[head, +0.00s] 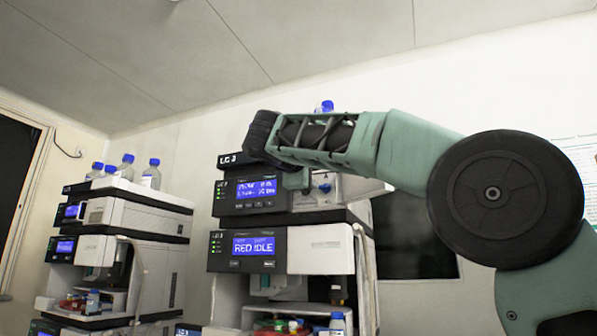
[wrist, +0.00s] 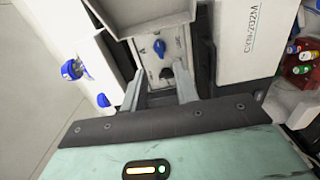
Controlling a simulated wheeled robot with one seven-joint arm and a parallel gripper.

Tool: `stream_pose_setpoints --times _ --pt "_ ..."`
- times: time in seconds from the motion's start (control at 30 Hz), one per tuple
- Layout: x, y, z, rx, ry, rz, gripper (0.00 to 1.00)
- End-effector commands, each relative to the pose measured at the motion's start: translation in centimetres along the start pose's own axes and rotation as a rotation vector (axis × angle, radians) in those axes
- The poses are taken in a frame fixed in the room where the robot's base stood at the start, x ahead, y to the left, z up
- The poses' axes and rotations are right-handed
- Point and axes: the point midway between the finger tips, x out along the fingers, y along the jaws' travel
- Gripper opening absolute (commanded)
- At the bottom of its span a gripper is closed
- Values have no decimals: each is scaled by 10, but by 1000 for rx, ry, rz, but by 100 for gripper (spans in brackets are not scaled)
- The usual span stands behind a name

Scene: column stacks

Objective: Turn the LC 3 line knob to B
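The LC 3 stack (head: 228,159) stands in the middle of the head view. A small blue knob (head: 325,188) sits on its pale front panel, just below a letter A. The knob (wrist: 159,47) also shows in the wrist view on a narrow light panel. It looks elongated, but its exact pointing direction is too small to tell. My gripper (wrist: 160,86) is open and empty, with its two grey fingers apart. The knob lies ahead of the fingertips, between their lines, and appears apart from them. In the head view my arm hides part of the stack and the fingers cannot be made out.
Another instrument stack (head: 135,215) with bottles on top stands at left. Below the knob's level, a module (head: 253,248) shows RED IDLE. In the wrist view, a grey tray (wrist: 140,14) overhangs above the knob, and a red rack of vials (wrist: 300,68) is at right.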

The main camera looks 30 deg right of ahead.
Motion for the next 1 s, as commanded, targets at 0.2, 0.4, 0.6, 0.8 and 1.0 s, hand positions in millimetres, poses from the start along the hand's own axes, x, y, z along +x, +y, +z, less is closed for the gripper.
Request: stream_pose_setpoints --times 0.2,0.4,0.6,0.8,1.0 --pt "-49 -2 -1 2 5 0 30" --pt "-74 -1 -1 0 2 -1 30" --pt "-82 0 0 0 0 0 30" --pt "-82 0 0 0 0 0 30" --pt "-81 0 0 0 0 0 30"
